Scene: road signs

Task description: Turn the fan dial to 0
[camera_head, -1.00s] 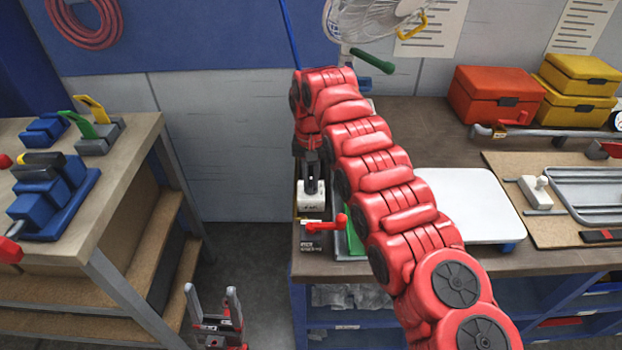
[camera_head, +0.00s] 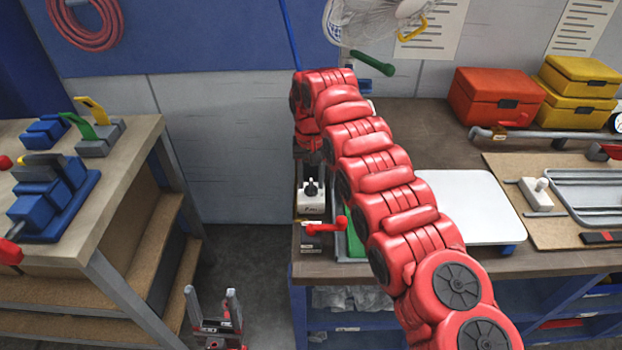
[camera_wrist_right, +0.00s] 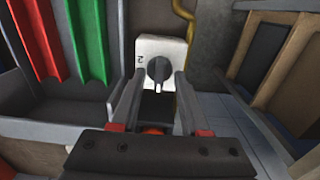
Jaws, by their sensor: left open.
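The fan dial is a white box (camera_head: 311,203) with a black knob (camera_head: 311,188), at the left end of the workbench in the head view. In the right wrist view the knob (camera_wrist_right: 158,71) stands roughly upright on the white plate, with a "2" at the plate's left. My right gripper (camera_wrist_right: 159,80) is open, its fingers apart on either side below the knob, with nothing between them that I can see held. In the head view it is mostly hidden under its red wrist. The white fan (camera_head: 372,18) is at the top. My left gripper (camera_head: 214,312) is open and empty, low in the gap between benches.
A red-handled lever (camera_head: 326,227) is just in front of the dial. A white board (camera_head: 468,205) and red and yellow boxes (camera_head: 497,95) are on the workbench. The left bench (camera_head: 125,165) carries blue blocks and clamps. Floor shows between the benches.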

